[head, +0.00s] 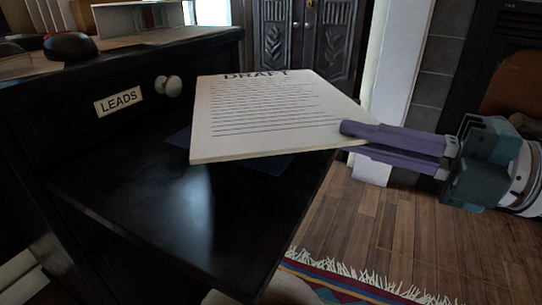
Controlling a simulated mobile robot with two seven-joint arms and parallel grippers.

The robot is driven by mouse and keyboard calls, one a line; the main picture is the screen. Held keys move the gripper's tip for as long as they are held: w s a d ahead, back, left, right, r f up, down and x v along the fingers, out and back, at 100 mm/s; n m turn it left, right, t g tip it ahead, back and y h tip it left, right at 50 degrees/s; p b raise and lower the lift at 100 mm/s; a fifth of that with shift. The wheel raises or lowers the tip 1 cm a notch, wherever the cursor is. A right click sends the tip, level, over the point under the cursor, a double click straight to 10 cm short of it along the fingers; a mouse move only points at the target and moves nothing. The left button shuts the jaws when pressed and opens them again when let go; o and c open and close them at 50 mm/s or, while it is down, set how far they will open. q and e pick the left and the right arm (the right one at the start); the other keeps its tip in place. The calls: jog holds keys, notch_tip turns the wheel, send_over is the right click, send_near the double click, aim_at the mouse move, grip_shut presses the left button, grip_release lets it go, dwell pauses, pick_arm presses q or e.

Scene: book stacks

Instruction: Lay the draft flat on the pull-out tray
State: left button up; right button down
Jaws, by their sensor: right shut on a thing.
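The draft (265,118) is a white slab with the heading "DRAFT" and lines of text on its upper face. It is held roughly level, slightly tilted, above the far part of the dark pull-out tray (165,215). My right gripper (352,132) comes in from the right and is shut on the draft's right edge. The tray sticks out from a black desk, and its glossy surface shows a pale reflection. A dark blue flat thing (180,138) shows partly under the draft; the rest of it is hidden. My left gripper is not in view.
A drawer front with a "LEADS" label (118,101) and a round knob (168,86) stands left of the draft. A dark rounded object (70,46) is on the desk top. The near part of the tray is bare. A fringed rug (350,285) lies on the wooden floor.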

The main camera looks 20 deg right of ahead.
jog(key=shift+f+b, duration=1.4)
jog(key=shift+f, duration=1.25)
jog(key=shift+f, duration=0.2)
jog(key=c, duration=1)
grip_release()
